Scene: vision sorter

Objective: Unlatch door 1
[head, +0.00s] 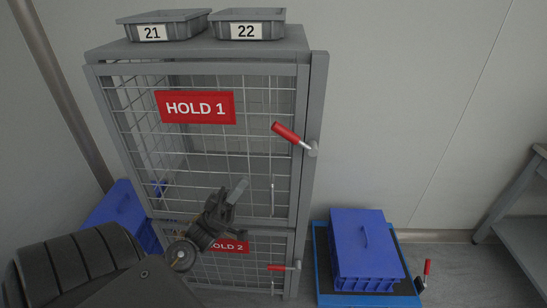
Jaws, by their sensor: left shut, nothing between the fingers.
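Door 1 (245,152) is the upper wire-mesh door of a grey cabinet, with a red "HOLD 1" sign (195,107). It sits closed in its frame. Its latch handle (287,133) has a red grip on a metal stem, at the door's right edge. The handle slants, its red end up and to the left of the pivot. My left gripper (238,191) is shut and empty, in front of the lower part of door 1. It is below and left of the handle, apart from it. My right gripper is not in view.
Below is a second mesh door with a "HOLD 2" sign (229,246), partly hidden by my arm, and a level red handle (277,267). Trays 21 (166,33) and 22 (248,30) sit on top. A lidded blue crate (365,245) stands right of the cabinet. A grey table (522,215) is far right.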

